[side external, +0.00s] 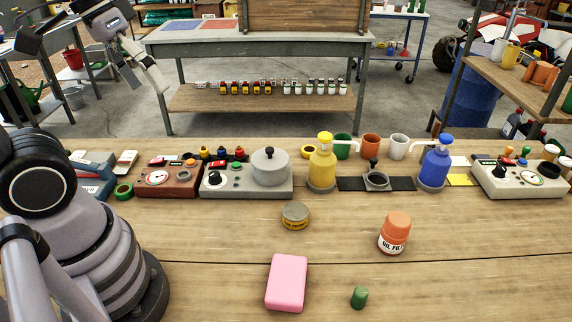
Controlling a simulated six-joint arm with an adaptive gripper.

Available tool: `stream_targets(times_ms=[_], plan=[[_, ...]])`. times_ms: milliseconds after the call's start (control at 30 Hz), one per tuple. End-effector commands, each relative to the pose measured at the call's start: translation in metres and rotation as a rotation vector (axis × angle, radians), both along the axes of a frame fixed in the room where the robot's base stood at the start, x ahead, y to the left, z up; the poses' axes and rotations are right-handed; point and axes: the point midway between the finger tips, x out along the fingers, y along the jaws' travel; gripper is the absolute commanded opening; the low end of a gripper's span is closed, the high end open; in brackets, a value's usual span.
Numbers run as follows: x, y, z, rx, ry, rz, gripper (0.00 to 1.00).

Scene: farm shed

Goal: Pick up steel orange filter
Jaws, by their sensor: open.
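The orange oil filter (397,224) stands upright on the wooden workbench (215,240), right of the middle. It has an orange top and a white label band reading "OIL FIL". My gripper (146,80) is at the upper left of the side external view, raised well above the bench and far from the filter. Its fingers are apart with nothing between them. Nothing hides the filter.
A round tin (295,216), a pink block (286,282) and a small green cylinder (359,297) lie near the filter. Behind stand a yellow pump bottle (322,165), a blue pump bottle (436,168), cups and control boxes (168,180). Bench right of the filter is clear.

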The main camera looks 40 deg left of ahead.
Motion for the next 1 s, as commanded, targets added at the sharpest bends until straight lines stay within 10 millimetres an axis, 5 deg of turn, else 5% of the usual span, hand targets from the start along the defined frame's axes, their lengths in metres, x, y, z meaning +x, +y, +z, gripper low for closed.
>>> stream_targets(times_ms=[267,567,800,1000], plan=[[0.061,-0.106,-0.018,-0.528,0.52,0.148,0.88],[0.168,-0.195,-0.061,-1.069,0.965,0.47,0.88],[0.258,-0.222,-0.157,-1.454,1.131,0.849,0.88],[0.295,-0.213,-0.241,-1.656,1.112,1.113,0.88]])
